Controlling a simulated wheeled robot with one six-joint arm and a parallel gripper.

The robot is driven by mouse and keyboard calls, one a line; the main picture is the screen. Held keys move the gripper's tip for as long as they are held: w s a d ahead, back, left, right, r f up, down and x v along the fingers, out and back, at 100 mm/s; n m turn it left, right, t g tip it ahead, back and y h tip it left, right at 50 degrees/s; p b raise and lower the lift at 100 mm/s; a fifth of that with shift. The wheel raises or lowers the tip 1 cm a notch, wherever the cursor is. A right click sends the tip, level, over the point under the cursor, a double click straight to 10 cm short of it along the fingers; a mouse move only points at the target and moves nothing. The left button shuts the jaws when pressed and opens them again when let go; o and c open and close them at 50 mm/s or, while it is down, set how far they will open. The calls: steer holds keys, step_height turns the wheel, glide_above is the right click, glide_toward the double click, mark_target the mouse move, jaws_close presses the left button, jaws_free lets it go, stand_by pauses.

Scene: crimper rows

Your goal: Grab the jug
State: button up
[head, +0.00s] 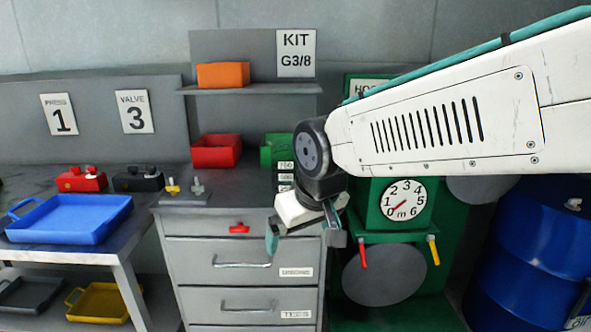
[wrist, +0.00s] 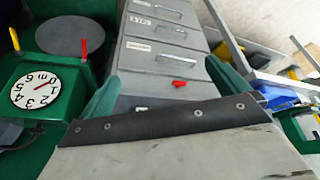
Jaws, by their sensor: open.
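I cannot make out a jug in either view. My gripper (head: 305,238) hangs in front of the grey drawer cabinet in the head view, with its teal fingers apart and nothing between them. In the wrist view my gripper (wrist: 167,88) shows two spread green fingers at the edge of the wrist cover, pointing toward the cabinet drawers. My arm hides part of the green machine and the wall on the right.
The grey drawer cabinet (head: 240,262) carries a red bin (head: 216,151). A blue tray (head: 70,218) lies on the left bench. A green machine with a dial (head: 404,205) and a blue drum (head: 528,255) stand at right. An orange box (head: 222,75) sits on the shelf.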

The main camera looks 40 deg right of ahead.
mark_target(287, 164)
steer(key=w+d+t+h, duration=0.1)
steer(key=w+d+t, duration=0.3)
steer(key=w, duration=0.4)
steer(key=w+d+f+m+t+h, duration=0.1)
steer(key=w+d+t, duration=0.3)
steer(key=w+d, duration=0.3)
steer(key=w+d+f+t+h, duration=0.1)
steer(key=w+d+t, duration=0.3)
steer(key=w, duration=0.7)
steer(key=shift+d+f+t, duration=0.2)
steer(key=shift+d+t, duration=0.2)
steer(key=shift+d, duration=0.55)
steer(key=x, duration=0.8)
steer(key=shift+d+r, duration=0.1)
steer(key=shift+s, duration=0.1)
steer(key=c, duration=1)
